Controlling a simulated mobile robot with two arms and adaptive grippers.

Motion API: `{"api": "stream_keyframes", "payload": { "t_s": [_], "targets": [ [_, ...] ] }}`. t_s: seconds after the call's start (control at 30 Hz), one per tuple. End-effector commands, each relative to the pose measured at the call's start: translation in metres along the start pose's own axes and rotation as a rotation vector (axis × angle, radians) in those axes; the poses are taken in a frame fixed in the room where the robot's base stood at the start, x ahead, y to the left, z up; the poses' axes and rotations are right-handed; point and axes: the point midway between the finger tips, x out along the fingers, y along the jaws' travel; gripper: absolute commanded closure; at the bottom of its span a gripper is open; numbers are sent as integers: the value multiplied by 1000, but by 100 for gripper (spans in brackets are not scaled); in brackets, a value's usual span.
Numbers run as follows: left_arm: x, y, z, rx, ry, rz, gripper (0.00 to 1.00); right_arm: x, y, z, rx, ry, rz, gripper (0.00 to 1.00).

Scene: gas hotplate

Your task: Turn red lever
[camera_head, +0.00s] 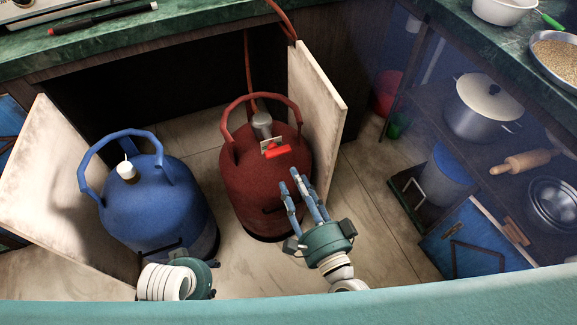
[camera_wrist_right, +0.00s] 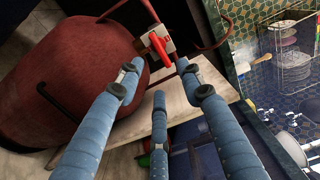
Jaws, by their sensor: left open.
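The red lever (camera_head: 279,151) is on the valve at the top of the red gas bottle (camera_head: 250,180). The lever also shows in the right wrist view (camera_wrist_right: 159,48), where it points toward my fingers. My right gripper (camera_head: 298,184) is in front of the red bottle, below and right of the lever in the head view. Its blue fingers are spread, with nothing between them, and the lever is just beyond the fingertips. My left gripper (camera_head: 165,249) is low in front of the blue gas bottle (camera_head: 155,208). Its fingers are partly hidden.
A cupboard door (camera_head: 317,115) stands open right beside the red bottle. Another open door (camera_head: 60,190) is left of the blue bottle. A red hose (camera_head: 248,65) runs up behind the red bottle. The green counter (camera_head: 200,35) overhangs the back. Shelves with a pot (camera_head: 480,118) are at right.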

Motion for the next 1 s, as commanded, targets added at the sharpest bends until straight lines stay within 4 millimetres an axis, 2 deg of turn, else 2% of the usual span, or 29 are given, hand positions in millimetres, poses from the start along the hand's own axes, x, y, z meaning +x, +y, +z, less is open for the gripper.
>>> {"api": "stream_keyframes", "payload": {
  "t_s": [0.1, 0.3, 0.87, 1.0],
  "targets": [
    [0, 0, 0, -1, 0, 0, 50, -22, 0, 0, 0, -2, 2, 63],
    [0, 0, 0, -1, 1, 0, 50, -38, 0, 0, 0, -1, 0, 63],
    [0, 0, -1, -1, 1, 0, 50, -39, 0, 0, 0, -1, -1, 63],
    [0, 0, 0, -1, 1, 0, 50, -36, 2, 8, -59, -43, 17, 63]
  ]
}}
